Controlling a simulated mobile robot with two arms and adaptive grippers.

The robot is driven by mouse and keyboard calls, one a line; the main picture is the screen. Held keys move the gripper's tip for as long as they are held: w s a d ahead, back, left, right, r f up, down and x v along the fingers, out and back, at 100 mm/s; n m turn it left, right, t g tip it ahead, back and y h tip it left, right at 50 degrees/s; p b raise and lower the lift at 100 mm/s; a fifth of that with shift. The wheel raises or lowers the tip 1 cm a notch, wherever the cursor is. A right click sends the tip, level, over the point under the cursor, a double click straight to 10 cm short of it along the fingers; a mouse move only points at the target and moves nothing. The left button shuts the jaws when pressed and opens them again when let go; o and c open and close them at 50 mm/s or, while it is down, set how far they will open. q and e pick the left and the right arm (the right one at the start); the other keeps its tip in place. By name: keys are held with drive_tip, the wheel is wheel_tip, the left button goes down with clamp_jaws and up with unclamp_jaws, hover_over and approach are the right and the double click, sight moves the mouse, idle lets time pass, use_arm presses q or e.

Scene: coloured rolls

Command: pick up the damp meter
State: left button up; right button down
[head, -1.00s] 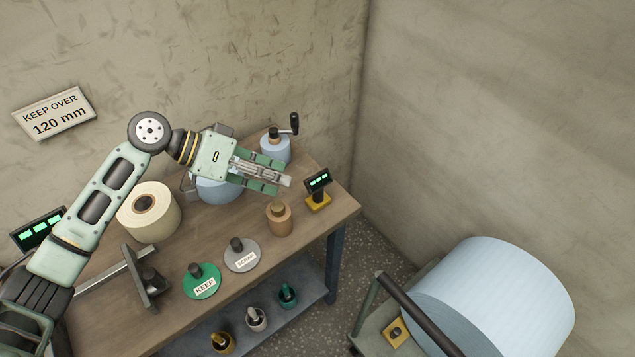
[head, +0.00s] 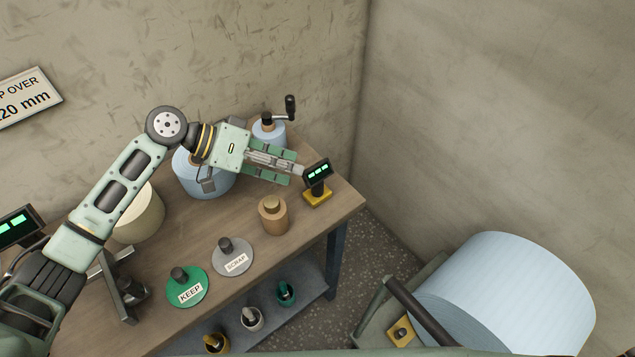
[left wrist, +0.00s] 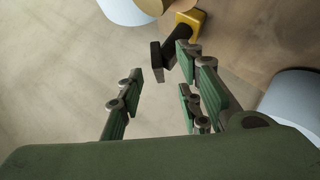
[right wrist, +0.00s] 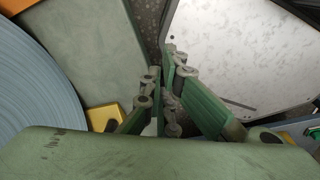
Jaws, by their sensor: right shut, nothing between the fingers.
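The damp meter (head: 318,174) appears to be the small device with a yellow base, black stem and tilted black display with green digits. It stands upright near the table's right end. My left gripper (head: 292,167) is open, with its fingertips just left of the display. In the left wrist view the meter's dark head (left wrist: 163,58) shows between and just past the fingertips (left wrist: 160,65); whether they touch cannot be told. My right gripper (right wrist: 170,62) is shut and empty in the right wrist view, away from the table.
A tan roll (head: 273,216) stands left of the meter. Blue rolls (head: 203,183) are behind the left arm, one by a black crank (head: 290,106). KEEP (head: 187,288) and SCRAP (head: 233,258) discs lie in front. A large blue roll (head: 510,300) is on a cart at right.

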sight(317, 183)
use_arm(q)
drive_tip(key=p+x, duration=0.1)
drive_tip(key=x, duration=0.3)
drive_tip(key=shift+s+d, duration=0.15)
drive_tip(key=shift+d, duration=0.05)
drive_tip(key=shift+c, duration=0.4)
clamp_jaws()
